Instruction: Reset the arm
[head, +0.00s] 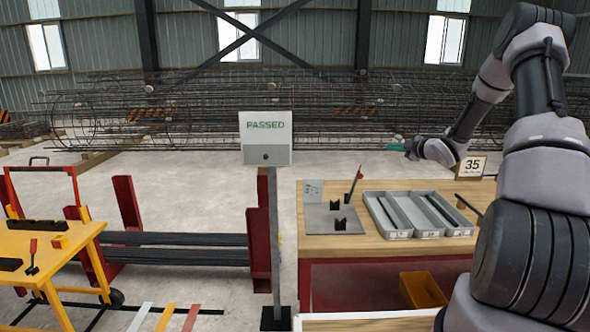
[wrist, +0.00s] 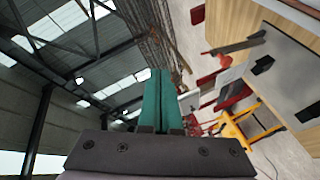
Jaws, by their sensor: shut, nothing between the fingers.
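My gripper (head: 397,147) is at the end of my arm, which reaches in from the right side of the head view. It is raised in the air above the far side of the wooden workbench (head: 440,242). Its teal fingers also show in the wrist view (wrist: 158,98), side by side and shut with nothing between them. The wrist is rolled, so the room appears tilted in the wrist view, with the roof at left and the bench at upper right. The fingers touch nothing that I can see.
On the bench are a grey plate (head: 318,222) with black V-blocks, a red-tipped tool (head: 354,185), grey trays (head: 385,228) and a "35" sign (head: 471,166). A "PASSED" sign (head: 265,150) stands on a post left of it. A yellow table (head: 60,245) is at left. Rebar cages (head: 250,112) lie behind.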

